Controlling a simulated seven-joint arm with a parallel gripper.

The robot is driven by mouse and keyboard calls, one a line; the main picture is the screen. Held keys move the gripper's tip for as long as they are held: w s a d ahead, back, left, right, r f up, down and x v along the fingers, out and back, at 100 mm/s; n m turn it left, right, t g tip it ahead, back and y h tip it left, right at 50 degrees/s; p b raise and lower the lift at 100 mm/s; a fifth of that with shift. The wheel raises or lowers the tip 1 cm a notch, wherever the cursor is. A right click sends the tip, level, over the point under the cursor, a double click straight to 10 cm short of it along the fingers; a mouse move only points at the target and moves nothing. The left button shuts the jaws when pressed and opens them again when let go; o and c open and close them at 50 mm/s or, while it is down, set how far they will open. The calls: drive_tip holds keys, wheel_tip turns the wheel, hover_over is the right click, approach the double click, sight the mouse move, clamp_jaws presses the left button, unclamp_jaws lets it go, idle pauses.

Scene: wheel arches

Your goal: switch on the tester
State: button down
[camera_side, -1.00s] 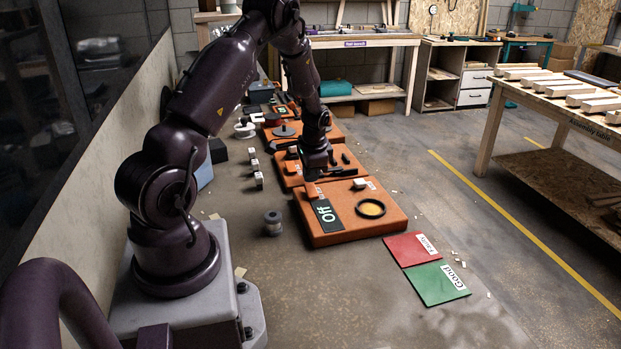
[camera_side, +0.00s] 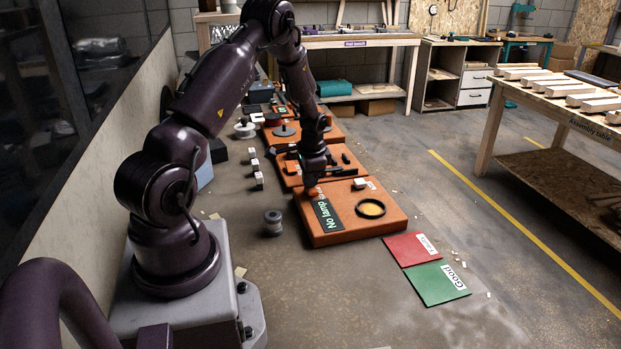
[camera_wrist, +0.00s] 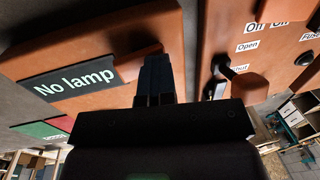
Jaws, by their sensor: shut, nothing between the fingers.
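The tester (camera_side: 340,233) is the nearest orange box in the side view. Its display (camera_side: 328,215) reads "No lamp"; the same display shows in the wrist view (camera_wrist: 75,82). My gripper (camera_side: 313,188) is shut and empty, pointing down at the tester's far left edge, behind the display. In the wrist view my shut fingers (camera_wrist: 155,75) are over the orange top.
A second orange box stands just behind the tester; in the wrist view an orange box with "Open" and "Off" labels (camera_wrist: 258,35) is to the right. A red mat (camera_side: 409,250) and a green mat (camera_side: 438,285) lie in front. A grey spool (camera_side: 272,222) stands left.

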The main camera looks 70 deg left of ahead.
sight(312, 189)
drive_tip(key=shift+d, duration=0.25)
drive_tip(key=shift+d+r, duration=0.2)
drive_tip(key=shift+d, duration=0.4)
drive_tip(key=shift+r, duration=0.1)
wheel_tip(312, 189, up, 14)
idle(0.4)
drive_tip(key=shift+a+h, duration=0.7)
drive_tip(key=shift+a, duration=0.2)
drive_tip(key=shift+d+r, duration=0.25)
drive_tip(key=shift+d, duration=0.45)
